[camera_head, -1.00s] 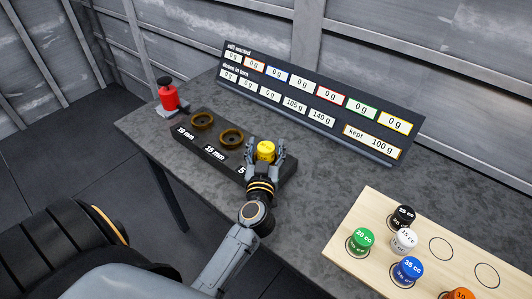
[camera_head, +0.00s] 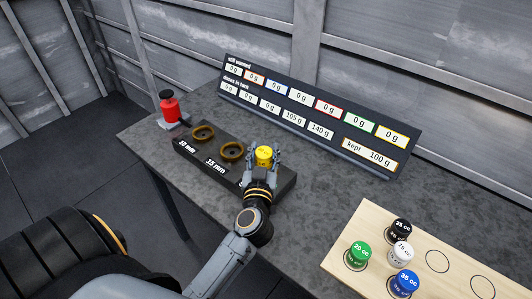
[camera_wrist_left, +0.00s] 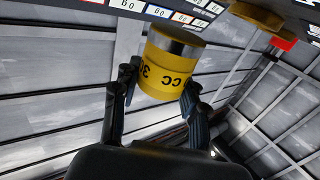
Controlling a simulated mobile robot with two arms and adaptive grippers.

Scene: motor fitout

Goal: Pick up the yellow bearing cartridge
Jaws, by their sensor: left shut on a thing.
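The yellow bearing cartridge (camera_head: 264,156) is between the fingers of my left gripper (camera_head: 262,162), over the right end of the black block. In the left wrist view the cartridge (camera_wrist_left: 170,66) has a yellow body with dark lettering and a silver metal band at one end. The two dark fingers of my left gripper (camera_wrist_left: 158,95) are shut on its sides. The block's surface below the cartridge is partly hidden by my gripper. My right gripper does not show.
The black block (camera_head: 208,166) carries two bronze rings (camera_head: 231,151) and size labels. A red device (camera_head: 169,105) stands at its left. A display board (camera_head: 310,110) stands behind. A wooden board (camera_head: 375,230) holds green, white, black and blue cartridges. The grey table between is clear.

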